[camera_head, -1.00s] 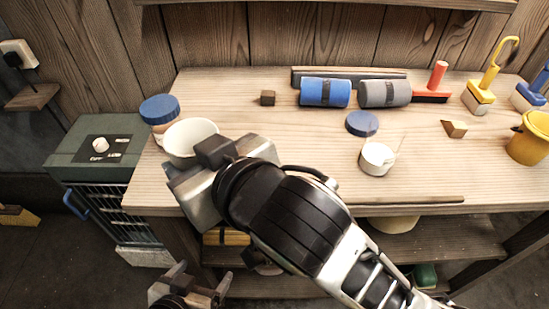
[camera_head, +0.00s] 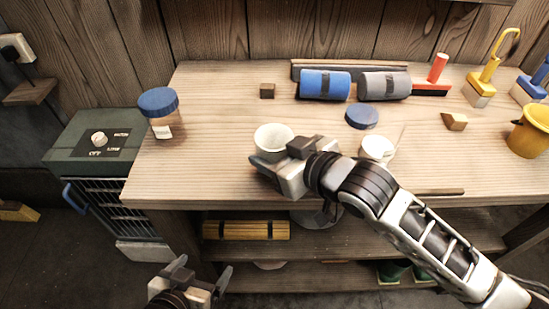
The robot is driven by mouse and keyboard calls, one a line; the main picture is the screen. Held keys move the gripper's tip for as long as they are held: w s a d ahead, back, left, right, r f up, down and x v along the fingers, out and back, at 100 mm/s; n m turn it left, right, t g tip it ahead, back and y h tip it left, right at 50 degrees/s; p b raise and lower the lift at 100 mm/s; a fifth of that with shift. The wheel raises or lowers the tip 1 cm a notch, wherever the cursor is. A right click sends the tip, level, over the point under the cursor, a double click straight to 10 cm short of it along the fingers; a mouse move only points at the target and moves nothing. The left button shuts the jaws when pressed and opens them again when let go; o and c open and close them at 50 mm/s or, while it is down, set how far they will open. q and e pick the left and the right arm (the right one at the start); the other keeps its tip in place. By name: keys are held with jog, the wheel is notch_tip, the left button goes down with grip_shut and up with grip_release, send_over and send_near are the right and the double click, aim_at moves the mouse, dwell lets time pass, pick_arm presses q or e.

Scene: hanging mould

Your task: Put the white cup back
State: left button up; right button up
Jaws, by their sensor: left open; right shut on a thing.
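The white cup (camera_head: 273,139) is upright over the middle left of the wooden workbench. My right gripper (camera_head: 268,160) is shut on the cup at its near side. I cannot tell whether the cup's base touches the bench top. My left gripper (camera_head: 190,277) is open and empty, low in front of the bench at the bottom of the view. A second small white container (camera_head: 377,148) stands just right of my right gripper, partly behind my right arm.
A blue lid (camera_head: 361,116), a wooden cube (camera_head: 267,90), blue and grey rolls (camera_head: 325,85), brushes and a yellow bucket (camera_head: 530,131) occupy the back and right. The left-front bench is clear.

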jog(key=shift+a+f, duration=0.1)
jog(key=shift+f, duration=0.85)
jog(key=shift+f, duration=0.15)
jog(key=o, duration=1)
jog(key=shift+s+r, duration=0.2)
jog(key=v, duration=1.1)
jog(key=shift+s+d+r, duration=0.2)
jog(key=shift+d+r, duration=0.05)
jog(key=shift+d, duration=0.05)
